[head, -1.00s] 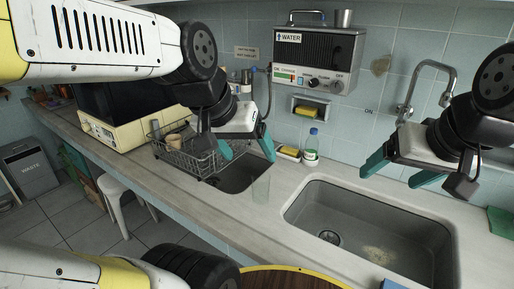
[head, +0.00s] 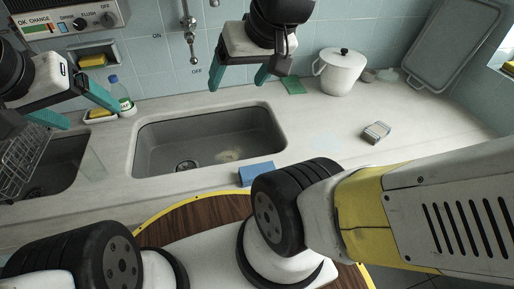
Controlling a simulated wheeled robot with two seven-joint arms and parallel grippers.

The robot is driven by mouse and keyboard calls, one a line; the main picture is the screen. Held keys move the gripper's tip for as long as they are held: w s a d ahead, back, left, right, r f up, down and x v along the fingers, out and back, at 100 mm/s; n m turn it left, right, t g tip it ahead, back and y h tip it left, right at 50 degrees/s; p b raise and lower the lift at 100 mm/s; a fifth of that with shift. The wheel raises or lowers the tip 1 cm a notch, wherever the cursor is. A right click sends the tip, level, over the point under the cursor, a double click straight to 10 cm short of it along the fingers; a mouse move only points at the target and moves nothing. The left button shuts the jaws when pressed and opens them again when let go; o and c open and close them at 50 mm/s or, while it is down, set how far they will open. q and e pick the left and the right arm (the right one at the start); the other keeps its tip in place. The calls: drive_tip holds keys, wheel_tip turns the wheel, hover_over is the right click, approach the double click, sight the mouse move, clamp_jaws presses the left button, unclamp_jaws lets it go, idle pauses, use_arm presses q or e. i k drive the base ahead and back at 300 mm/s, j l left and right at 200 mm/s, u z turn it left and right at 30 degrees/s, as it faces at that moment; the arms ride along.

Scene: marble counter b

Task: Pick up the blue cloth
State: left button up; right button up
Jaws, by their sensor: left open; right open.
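The blue cloth (head: 257,173) lies folded at the front edge of the counter, just below the sink's front right corner. Part of it is close to my dark arm joint in the picture. My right gripper (head: 238,86) is open and empty, fingers pointing down above the back of the sink, apart from the cloth. My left gripper (head: 93,115) is open and empty at the left, near the soap bottle and the small basin, far from the cloth.
The sink (head: 165,140) takes up the middle. A green cloth (head: 292,86), a white lidded pot (head: 341,74) and a small grey block (head: 377,132) stand to the right. A soap bottle (head: 120,95) and dish rack (head: 22,150) are left. The right counter is mostly clear.

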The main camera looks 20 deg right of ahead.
sight(246, 175)
drive_tip(key=z, duration=0.95)
